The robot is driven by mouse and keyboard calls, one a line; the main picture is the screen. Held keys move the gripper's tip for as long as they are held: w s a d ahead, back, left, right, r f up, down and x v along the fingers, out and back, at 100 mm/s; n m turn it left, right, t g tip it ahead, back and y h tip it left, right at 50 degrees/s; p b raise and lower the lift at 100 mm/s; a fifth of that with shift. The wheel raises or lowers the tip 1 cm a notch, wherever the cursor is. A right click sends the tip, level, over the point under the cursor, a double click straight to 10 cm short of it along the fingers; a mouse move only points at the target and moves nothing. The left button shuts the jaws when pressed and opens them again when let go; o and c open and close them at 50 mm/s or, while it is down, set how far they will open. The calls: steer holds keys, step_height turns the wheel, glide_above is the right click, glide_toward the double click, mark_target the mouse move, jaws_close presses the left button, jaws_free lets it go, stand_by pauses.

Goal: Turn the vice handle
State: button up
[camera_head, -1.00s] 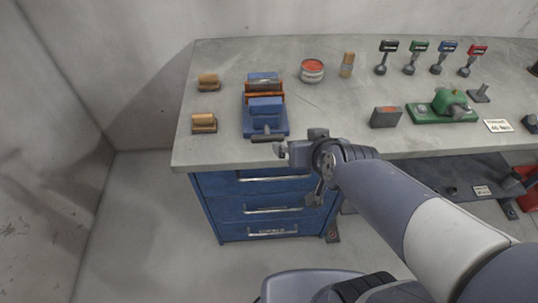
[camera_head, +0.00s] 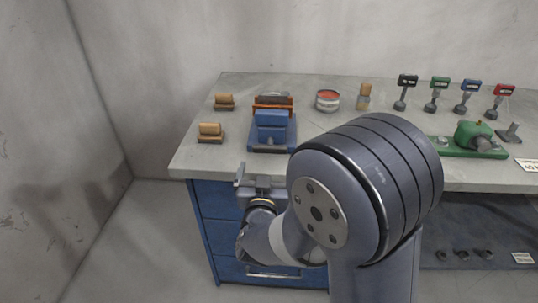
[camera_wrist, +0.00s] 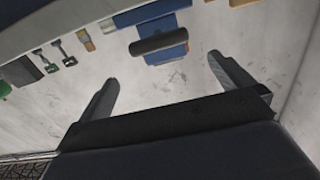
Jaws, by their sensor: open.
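The vice (camera_head: 271,120) is blue with an orange-brown jaw part and stands near the left front of the workbench. Its handle (camera_head: 268,149) is a dark bar lying crosswise at the vice's front, near the bench edge. In the wrist view the handle (camera_wrist: 159,43) is a dark cylinder in front of the blue vice body (camera_wrist: 166,55), seen beyond and between my fingertips. My gripper (camera_head: 258,183) is in front of the bench edge, just below the handle in the picture. Its fingers (camera_wrist: 163,70) are spread wide and empty, apart from the handle. My arm partly hides it in the head view.
Two wooden-topped blocks (camera_head: 210,129) sit left of the vice. A red-topped can (camera_head: 327,101) and a brush (camera_head: 364,96) stand behind right. A green device (camera_head: 474,138) and several coloured-handled tools (camera_head: 439,90) are farther right. Blue drawers (camera_head: 219,199) lie under the bench.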

mark_target(273, 150)
steer(key=w+p, duration=0.1)
steer(key=w, duration=0.9)
steer(key=shift+w+d, duration=0.15)
steer(key=shift+d, duration=0.05)
steer(key=shift+c, duration=0.2)
steer(key=c, duration=0.7)
steer(key=shift+o, duration=0.2)
steer(key=shift+f+b, duration=0.1)
steer(key=shift+b, duration=0.4)
steer(key=m+b, duration=0.2)
steer(key=b, duration=0.1)
steer(key=m+b, duration=0.1)
steer(key=b, duration=0.1)
steer(key=shift+d+f+m, duration=0.15)
steer(key=shift+f+m, duration=0.1)
steer(key=shift+m, duration=0.15)
steer(key=m+b, duration=0.3)
steer(key=b, duration=0.1)
steer(key=shift+d+m+b, duration=0.15)
steer(key=shift+m+b, duration=0.15)
steer(key=m+b, duration=0.3)
steer(key=shift+d+r, duration=0.1)
steer(key=shift+m, duration=0.3)
